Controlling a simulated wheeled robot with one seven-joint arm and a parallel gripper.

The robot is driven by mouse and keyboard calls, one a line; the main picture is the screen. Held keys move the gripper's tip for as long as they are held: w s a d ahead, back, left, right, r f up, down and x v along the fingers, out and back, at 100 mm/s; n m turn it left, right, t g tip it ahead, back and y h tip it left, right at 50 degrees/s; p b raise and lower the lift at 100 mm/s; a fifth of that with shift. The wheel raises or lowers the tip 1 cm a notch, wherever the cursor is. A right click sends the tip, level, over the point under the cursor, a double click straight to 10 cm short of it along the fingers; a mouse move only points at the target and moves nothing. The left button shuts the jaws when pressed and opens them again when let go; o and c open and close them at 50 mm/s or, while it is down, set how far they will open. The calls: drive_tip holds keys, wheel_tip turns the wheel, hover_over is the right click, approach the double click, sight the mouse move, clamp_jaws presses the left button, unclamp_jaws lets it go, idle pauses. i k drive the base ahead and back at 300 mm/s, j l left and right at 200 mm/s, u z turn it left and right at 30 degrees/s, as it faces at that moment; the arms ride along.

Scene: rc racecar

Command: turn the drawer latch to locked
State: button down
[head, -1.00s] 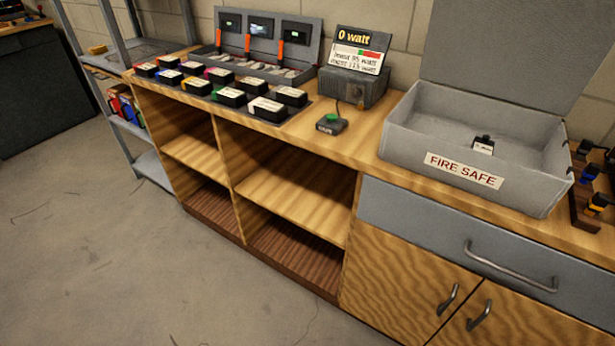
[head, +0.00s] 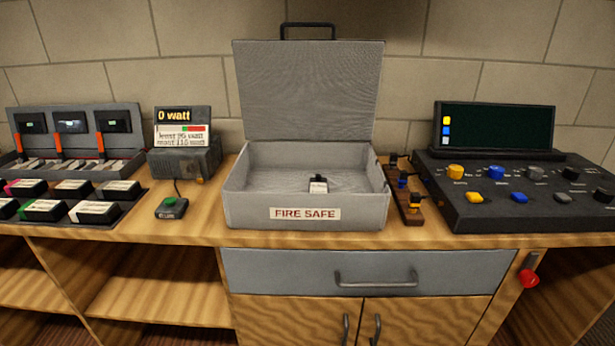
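The grey drawer (head: 290,273) is shut beneath the wooden worktop, with a curved metal handle (head: 375,281) on its front. To its right, on the wooden cabinet frame, is a small metal piece with a red knob (head: 529,278), which looks like the drawer latch. My gripper is not in view.
A dark control console (head: 520,205) stands at the right. A watt meter (head: 184,150) and several battery packs (head: 72,190) are at the left. Open shelves lie below left.

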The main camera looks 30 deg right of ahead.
sight(528, 278)
drive_tip(key=z, duration=1.4)
drive_tip(key=k+j+z, duration=0.15)
drive_tip(key=j+z, duration=0.3)
drive_tip(key=k+j+z, duration=0.2)
drive_tip(key=z, duration=0.25)
